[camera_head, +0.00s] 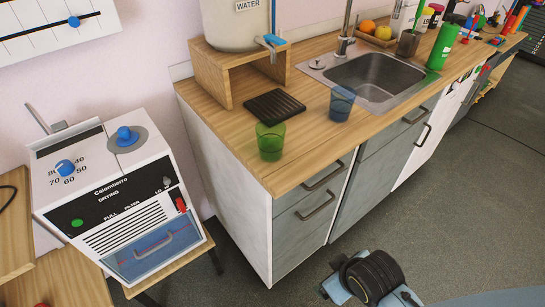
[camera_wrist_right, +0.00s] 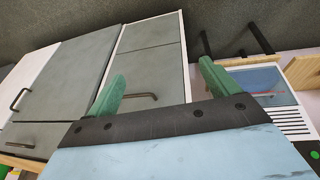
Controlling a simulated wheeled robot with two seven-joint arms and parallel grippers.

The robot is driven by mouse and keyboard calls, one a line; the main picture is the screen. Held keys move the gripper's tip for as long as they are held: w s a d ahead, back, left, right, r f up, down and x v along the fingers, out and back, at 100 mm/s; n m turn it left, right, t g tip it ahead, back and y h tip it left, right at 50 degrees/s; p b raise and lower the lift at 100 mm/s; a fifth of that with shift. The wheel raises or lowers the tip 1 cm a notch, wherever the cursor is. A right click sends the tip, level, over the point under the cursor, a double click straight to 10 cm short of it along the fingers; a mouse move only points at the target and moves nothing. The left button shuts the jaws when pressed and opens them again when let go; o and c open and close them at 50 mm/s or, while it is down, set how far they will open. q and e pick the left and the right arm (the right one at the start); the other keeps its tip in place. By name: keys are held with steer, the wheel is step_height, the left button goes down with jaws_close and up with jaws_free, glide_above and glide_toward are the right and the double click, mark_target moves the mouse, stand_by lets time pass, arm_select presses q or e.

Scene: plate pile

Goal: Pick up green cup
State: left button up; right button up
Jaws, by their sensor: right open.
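The green cup (camera_head: 270,141) is a see-through tumbler standing upright on the wooden counter (camera_head: 225,92), close to its front left corner. My right gripper (camera_wrist_right: 162,70) is open in the right wrist view, with two green fingers spread apart and nothing between them. The grey cabinet fronts lie beyond the fingers, and the green cup does not show in that view. In the head view, only part of my right arm shows at the bottom, low in front of the cabinets and well away from the cup. My left gripper is not in view.
A blue cup (camera_head: 342,103) stands right of the green cup, near the sink (camera_head: 374,77). A black ribbed mat (camera_head: 274,106) lies behind the green cup. A wooden stand (camera_head: 235,78) holds a water container. A white drying machine (camera_head: 115,190) stands left. Floor in front is clear.

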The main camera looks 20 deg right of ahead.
steer(key=w+d+r+n+t, duration=0.2)
steer(key=w+r+n+t, duration=0.1)
steer(key=w+r+n, duration=0.3)
steer(key=n+t+y, duration=0.7)
steer(key=n+t, duration=0.3)
steer(key=n, duration=2.1)
glide_toward(263, 124)
steer(key=x, duration=0.8)
steer(key=shift+w+a, duration=0.2)
steer(key=shift+w, duration=0.15)
steer(key=c, duration=1)
